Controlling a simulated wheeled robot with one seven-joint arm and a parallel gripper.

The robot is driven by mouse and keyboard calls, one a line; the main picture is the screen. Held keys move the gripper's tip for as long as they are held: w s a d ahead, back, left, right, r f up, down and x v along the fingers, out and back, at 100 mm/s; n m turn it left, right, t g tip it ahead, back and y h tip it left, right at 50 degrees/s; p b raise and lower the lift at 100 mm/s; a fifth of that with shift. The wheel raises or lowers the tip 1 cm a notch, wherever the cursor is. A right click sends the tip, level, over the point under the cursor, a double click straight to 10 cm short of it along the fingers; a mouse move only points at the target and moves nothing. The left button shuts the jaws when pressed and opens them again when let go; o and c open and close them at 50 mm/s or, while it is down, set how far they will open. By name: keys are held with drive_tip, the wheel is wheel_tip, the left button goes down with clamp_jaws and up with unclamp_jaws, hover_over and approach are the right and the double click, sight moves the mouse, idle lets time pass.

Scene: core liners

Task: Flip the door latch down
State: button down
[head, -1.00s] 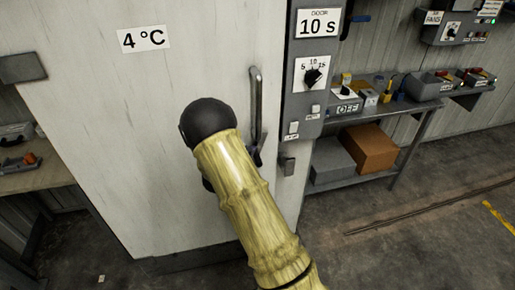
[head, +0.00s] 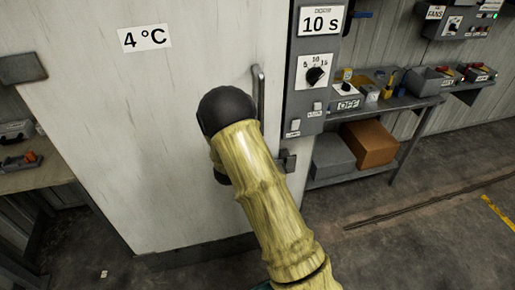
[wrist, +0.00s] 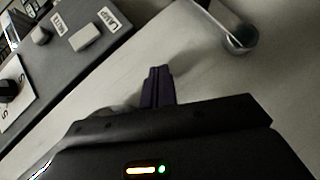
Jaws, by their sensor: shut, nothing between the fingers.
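The pale door (head: 130,110) carries a "4 °C" label and is closed against the grey control box side. A metal lever or handle bar (head: 259,85) stands upright near its right edge; my arm hides its lower part. A metal bar with a rounded end (wrist: 240,38) shows at the upper right of the wrist view. A small grey latch block (head: 288,162) sits at the door's right edge, beside my arm. My gripper (wrist: 158,72) shows dark, shut fingers with nothing between them, apart from the bar in the picture. My arm hides it in the head view.
The grey control box (head: 312,75) with "10 s" display and dial stands right of the door; its labelled switches (wrist: 86,38) lie close to my gripper. A shelf (head: 400,110) with boxes is further right. Another bench (head: 35,178) is at left. Floor at lower right is clear.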

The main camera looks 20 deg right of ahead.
drive_tip(key=v, duration=1.7)
drive_tip(key=shift+b, duration=0.45)
drive_tip(key=shift+a, duration=0.1)
drive_tip(key=shift+s+r, duration=0.1)
drive_tip(key=s+d+r+m+g+y+p, duration=0.1)
drive_tip(key=s+d+r+m+g+y, duration=0.1)
drive_tip(key=s, duration=0.6)
drive_tip(key=s+d+r+m+g+y+p, duration=0.1)
drive_tip(key=s+d+r+m+g+y, duration=0.1)
drive_tip(key=s+g+y, duration=0.3)
drive_tip(key=s+m+y, duration=0.1)
drive_tip(key=s+y, duration=0.1)
drive_tip(key=s, duration=0.2)
drive_tip(key=shift+s+d+r+g+y, duration=0.2)
drive_tip(key=shift+s+d+g+y, duration=0.1)
drive_tip(key=shift+d, duration=0.1)
